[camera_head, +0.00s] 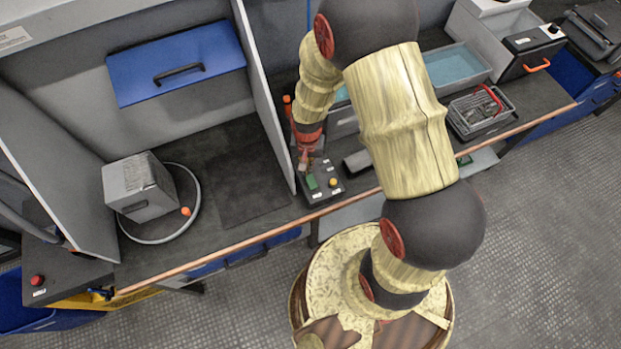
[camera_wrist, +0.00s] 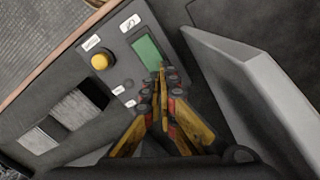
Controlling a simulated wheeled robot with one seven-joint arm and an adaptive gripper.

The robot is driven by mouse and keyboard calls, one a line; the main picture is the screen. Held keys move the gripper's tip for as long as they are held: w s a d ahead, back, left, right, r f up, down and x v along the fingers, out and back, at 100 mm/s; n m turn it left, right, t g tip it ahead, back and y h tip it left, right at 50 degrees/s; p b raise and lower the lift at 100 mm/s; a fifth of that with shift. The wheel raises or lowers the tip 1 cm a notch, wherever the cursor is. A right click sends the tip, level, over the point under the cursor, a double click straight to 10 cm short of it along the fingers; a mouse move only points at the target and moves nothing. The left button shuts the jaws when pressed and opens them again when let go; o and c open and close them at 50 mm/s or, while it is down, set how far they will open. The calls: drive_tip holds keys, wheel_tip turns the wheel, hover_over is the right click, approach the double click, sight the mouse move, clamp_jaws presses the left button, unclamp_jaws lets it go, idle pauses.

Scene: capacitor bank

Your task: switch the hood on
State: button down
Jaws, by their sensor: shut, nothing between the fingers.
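A dark control box (camera_head: 323,190) sits on the bench just right of the grey hood's side wall (camera_head: 262,95). It carries a green rectangle (camera_head: 312,181) and a yellow knob (camera_head: 333,182). In the wrist view the box (camera_wrist: 122,45) shows the green rectangle (camera_wrist: 147,52), the yellow knob (camera_wrist: 100,61) and small white labels that I cannot read. My gripper (camera_wrist: 162,70) is shut and empty, its fingertips over the lower edge of the green rectangle. I cannot tell whether they touch it. In the head view my gripper (camera_head: 304,163) is at the box's back left.
The hood has a blue panel (camera_head: 176,63) on its back wall. A grey basket (camera_head: 480,112) and a blue-filled tray (camera_head: 455,66) stand to the right. A red button (camera_head: 37,281) is at the far left.

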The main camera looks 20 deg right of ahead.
drive_tip(key=shift+f+b, duration=0.8)
drive_tip(key=shift+f, duration=0.35)
idle(0.7)
drive_tip(key=shift+r, duration=0.1)
drive_tip(key=shift+r+p, duration=2.65)
drive_tip(key=shift+r, duration=0.8)
